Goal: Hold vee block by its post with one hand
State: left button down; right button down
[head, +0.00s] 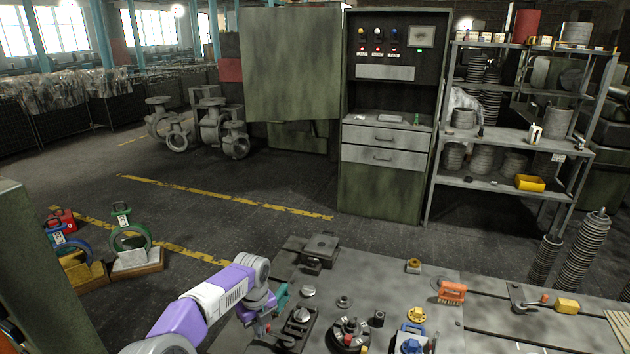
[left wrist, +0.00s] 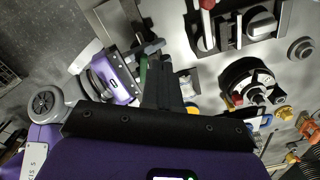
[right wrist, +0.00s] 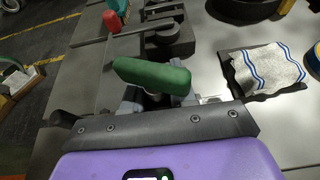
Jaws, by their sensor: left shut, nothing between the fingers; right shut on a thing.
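My right gripper (right wrist: 158,98) is shut on a green rounded post (right wrist: 152,76), seen lying across the fingers in the right wrist view. I take it for the post of the vee block; the block's body is mostly hidden, and I cannot tell whether it touches the table. My left gripper (head: 268,316) is at the table's left edge in the head view. Its dark fingers (left wrist: 165,72) are shut and empty in the left wrist view. A purple arm part (left wrist: 112,76) and a dark green piece show close beside them. I cannot make out my right gripper in the head view.
A dark block (head: 320,247) stands at the table's back left corner. A round dark fixture (head: 350,333), a blue tool (head: 411,342) and an orange brush (head: 452,291) are on the table. A striped cloth (right wrist: 268,68) lies right of the right gripper.

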pick_arm(q)
jog(key=shift+s+a+f, duration=0.45)
jog(key=shift+s+f, duration=0.05)
jog(key=shift+f, duration=0.6)
jog(key=shift+s+a+f, duration=0.45)
jog(key=shift+s+f, duration=0.05)
jog(key=shift+f, duration=0.55)
jog(key=shift+s+a+f, duration=0.45)
jog(key=shift+s+f, duration=0.05)
jog(key=shift+f, duration=0.6)
jog(key=shift+w, duration=0.1)
jog(key=shift+d+r, duration=0.25)
jog(key=shift+d, duration=0.2)
jog(key=shift+d, duration=0.1)
